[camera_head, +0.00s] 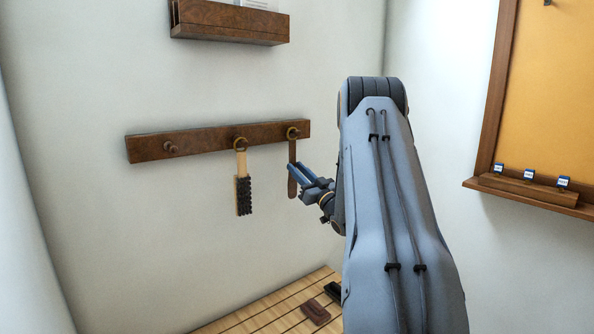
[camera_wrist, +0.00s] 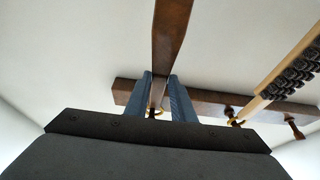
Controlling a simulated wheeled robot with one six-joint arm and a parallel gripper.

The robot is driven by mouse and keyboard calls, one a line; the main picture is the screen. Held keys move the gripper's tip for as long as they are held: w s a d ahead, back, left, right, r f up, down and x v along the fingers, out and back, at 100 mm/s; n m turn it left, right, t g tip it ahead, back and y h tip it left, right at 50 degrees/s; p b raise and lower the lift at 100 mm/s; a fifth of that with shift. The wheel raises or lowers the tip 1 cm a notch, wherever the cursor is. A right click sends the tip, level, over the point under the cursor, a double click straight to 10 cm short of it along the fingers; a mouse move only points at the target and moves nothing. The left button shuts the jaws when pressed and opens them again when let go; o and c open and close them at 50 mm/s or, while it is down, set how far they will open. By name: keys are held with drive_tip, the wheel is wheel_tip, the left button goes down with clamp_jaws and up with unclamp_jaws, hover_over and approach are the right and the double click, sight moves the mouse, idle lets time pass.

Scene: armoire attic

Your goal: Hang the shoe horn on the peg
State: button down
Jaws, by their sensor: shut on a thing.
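The shoe horn (camera_head: 292,150) is a long, dark brown strip with a yellow ring at its top. It hangs upright at the right end of the wooden peg rail (camera_head: 205,142). My gripper (camera_head: 294,173) is shut on it, with a blue finger on each side. In the wrist view the shoe horn (camera_wrist: 169,35) runs between the fingertips (camera_wrist: 160,80). Its ring is at the right peg (camera_head: 292,132) in the head view. I cannot tell for sure whether the ring is around the peg or just in front; my fingers partly hide it in the wrist view.
A brush (camera_head: 243,185) with dark bristles hangs by a ring on the middle peg, close left of the shoe horn. The left peg (camera_head: 171,148) is bare. A wooden wall shelf (camera_head: 230,24) is above; a slatted surface (camera_head: 262,318) with dark items is below. A framed board (camera_head: 550,90) is right.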

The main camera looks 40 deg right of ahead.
drive_tip(key=c, duration=1.4)
unclamp_jaws()
drive_tip(key=shift+d, duration=0.15)
drive_tip(key=shift+c, duration=0.2)
drive_tip(key=shift+s, duration=0.15)
drive_tip(key=v, duration=0.8)
drive_tip(key=shift+b, duration=0.4)
drive_tip(key=shift+r, duration=0.1)
